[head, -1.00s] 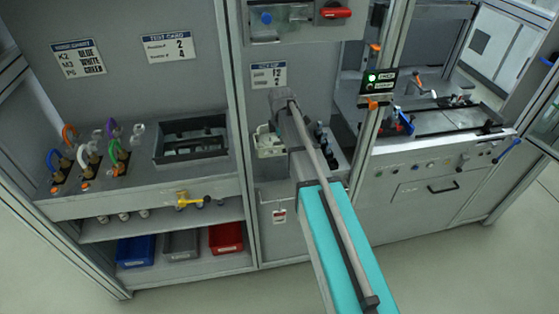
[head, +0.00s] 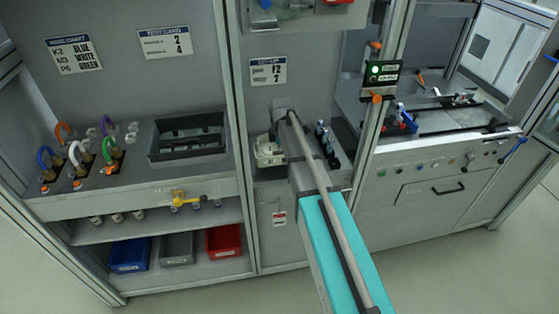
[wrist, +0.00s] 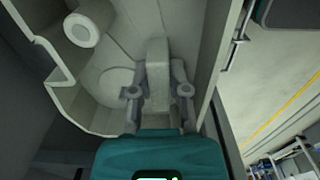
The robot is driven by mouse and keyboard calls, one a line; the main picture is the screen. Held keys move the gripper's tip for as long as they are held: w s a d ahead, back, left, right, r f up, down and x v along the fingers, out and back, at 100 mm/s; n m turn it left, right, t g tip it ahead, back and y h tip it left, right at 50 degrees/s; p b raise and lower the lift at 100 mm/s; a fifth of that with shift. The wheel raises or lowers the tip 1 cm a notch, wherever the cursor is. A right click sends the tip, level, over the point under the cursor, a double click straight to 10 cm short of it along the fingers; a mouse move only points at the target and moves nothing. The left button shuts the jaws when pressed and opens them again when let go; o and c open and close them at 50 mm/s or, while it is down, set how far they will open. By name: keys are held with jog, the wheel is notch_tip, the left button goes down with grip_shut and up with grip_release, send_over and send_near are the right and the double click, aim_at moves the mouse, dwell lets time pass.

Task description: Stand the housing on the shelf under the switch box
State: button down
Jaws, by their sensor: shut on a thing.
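The housing (head: 268,153) is a pale, hollow part low in the middle bay, beside the end of my arm. My gripper (wrist: 158,92) is shut on it; the wrist view shows the fingers on either side of an upright piece inside the pale housing shell (wrist: 105,105), with a round boss at the upper left. In the head view my arm hides the fingers. The switch box (head: 295,8), cut off by the top edge, is above the housing. The shelf (head: 262,184) is the grey ledge below; I cannot tell whether the housing touches it.
Dark-based levers (head: 325,140) stand right of my arm in the same bay. A set-up sign (head: 268,71) is on the back panel. Frame posts (head: 238,130) bound the bay. A dark tray (head: 188,138) and coloured hooks are in the left bay.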

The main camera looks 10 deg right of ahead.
jog(key=shift+f, duration=0.2)
jog(key=shift+f+b, duration=1.75)
jog(key=shift+b, duration=0.15)
jog(key=c, duration=0.6)
grip_release()
jog(key=shift+r, duration=0.15)
notch_tip(320, 180, up, 12)
jog(key=p, duration=1.2)
jog(key=shift+s, duration=0.1)
